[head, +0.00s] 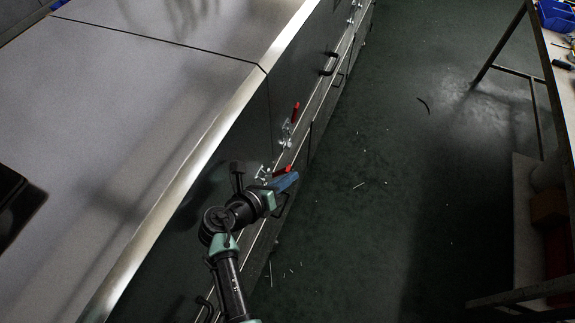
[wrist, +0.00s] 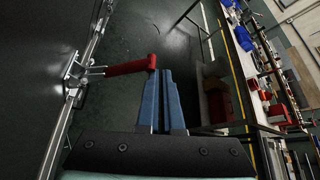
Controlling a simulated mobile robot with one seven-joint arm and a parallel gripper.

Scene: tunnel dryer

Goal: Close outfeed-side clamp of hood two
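A toggle clamp (head: 264,174) with a red handle sits on the dryer's dark side, right by my gripper. In the wrist view this clamp (wrist: 75,75) is at the left, and its red handle (wrist: 128,68) sticks straight out from the side wall. My gripper (head: 290,181) has blue fingers, which lie close together in the wrist view (wrist: 162,72) with nothing seen between them. The handle's end is at the fingertips; I cannot tell whether they touch. A second clamp (head: 287,131) farther along has its red handle raised against the side. No label shows which hood is which.
The grey hood tops (head: 150,95) fill the left, with a seam between two panels. A dark handle (head: 329,65) sticks out farther along the side. A workbench (head: 556,75) with tools and a blue bin stands at the right. The green floor between is mostly clear, with small scraps.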

